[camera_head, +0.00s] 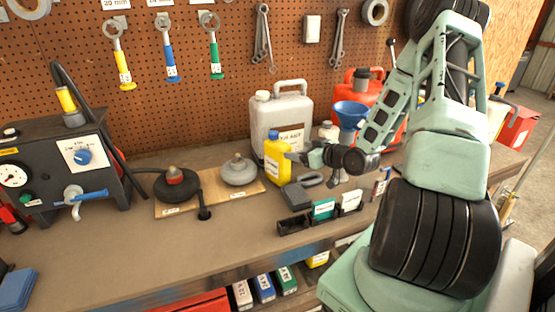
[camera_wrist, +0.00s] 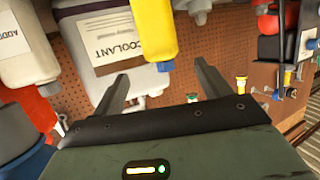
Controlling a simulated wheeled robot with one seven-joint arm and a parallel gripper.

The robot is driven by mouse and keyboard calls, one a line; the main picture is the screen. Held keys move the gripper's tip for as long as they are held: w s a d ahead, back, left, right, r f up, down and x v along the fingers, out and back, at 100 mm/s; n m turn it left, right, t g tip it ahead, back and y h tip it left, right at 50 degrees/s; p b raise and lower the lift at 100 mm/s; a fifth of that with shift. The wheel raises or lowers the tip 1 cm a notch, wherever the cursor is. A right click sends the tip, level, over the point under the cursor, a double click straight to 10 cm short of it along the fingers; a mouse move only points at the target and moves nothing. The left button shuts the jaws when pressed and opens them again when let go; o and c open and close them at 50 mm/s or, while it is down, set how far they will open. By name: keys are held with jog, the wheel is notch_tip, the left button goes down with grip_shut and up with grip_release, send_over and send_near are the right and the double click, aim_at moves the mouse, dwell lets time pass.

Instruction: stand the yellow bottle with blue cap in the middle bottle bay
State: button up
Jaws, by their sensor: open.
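The yellow bottle with blue cap (camera_head: 277,160) stands upright on the workbench, in front of the grey coolant jug. It also shows in the wrist view (camera_wrist: 154,28), upside down, with its blue cap pointing down the picture between the fingertip directions. My gripper (camera_head: 296,157) is beside the bottle's right side in the head view. In the wrist view my gripper (camera_wrist: 165,82) is open, with its two dark fingers apart and nothing clamped. A low black rack (camera_head: 293,225) stands near the bench's front edge, with green and white labelled parts; I cannot tell which part is the middle bay.
The coolant jug (camera_head: 283,115) is close behind the bottle. A blue funnel (camera_head: 350,112) and red can (camera_head: 385,104) stand behind my arm. A wooden board (camera_head: 210,190) with two round pieces lies left.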

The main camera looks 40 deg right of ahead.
aim_at(288, 148)
jog(key=p+x, duration=0.1)
jog(key=x, duration=0.5)
jog(key=shift+p, duration=0.3)
jog(key=p+x, duration=0.3)
jog(key=x, duration=0.1)
jog(key=shift+w+a+f, duration=0.1)
jog(key=shift+w+a, duration=0.05)
jog(key=shift+w, duration=0.1)
jog(key=shift+w+f, duration=0.25)
jog(key=shift+w, duration=0.05)
grip_shut()
jog(key=shift+r, duration=0.1)
